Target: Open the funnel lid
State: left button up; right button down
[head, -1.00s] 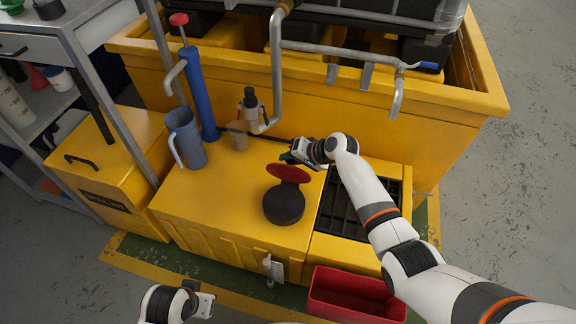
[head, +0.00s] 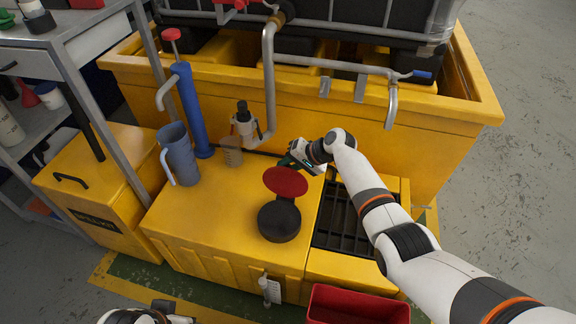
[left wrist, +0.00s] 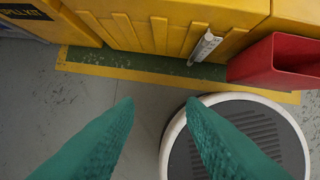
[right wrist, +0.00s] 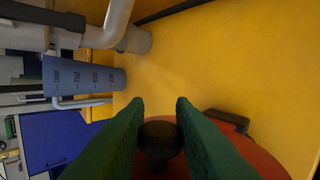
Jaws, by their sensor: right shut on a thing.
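The funnel (head: 279,222) is a black round body on the yellow cabinet top. Its red round lid (head: 285,182) stands tilted up at the funnel's far edge, with the funnel's dark top uncovered. My right gripper (head: 297,160) is behind the lid. In the right wrist view, its green fingers (right wrist: 160,118) are closed around the lid's dark round knob (right wrist: 160,140), with the red lid (right wrist: 262,158) beyond. My left gripper (left wrist: 160,103) is open and empty above the floor, away from the funnel; only part of its arm shows low in the head view.
A blue-grey measuring jug (head: 180,155), a small beaker (head: 231,151) and a blue hand pump (head: 192,112) stand left of the funnel. A metal pipe (head: 268,85) hangs behind. A dark grate (head: 345,222) and red bin (head: 357,304) are at the right.

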jog(key=shift+d+f, duration=0.1)
jog(key=c, duration=1.2)
grip_release()
jog(key=shift+c, duration=0.2)
pick_arm(q)
jog(key=s+p+x, duration=0.1)
jog(key=p+x, duration=0.2)
jog(key=x, duration=0.7)
jog(key=shift+f+g, duration=0.3)
jog(key=shift+f, duration=0.2)
pick_arm(e)
jog(key=v, duration=0.7)
jog(key=shift+r, duration=0.2)
pick_arm(q)
jog(key=shift+s+d, duration=0.1)
jog(key=shift+s, duration=0.05)
pick_arm(e)
jog(key=shift+s+d, duration=0.1)
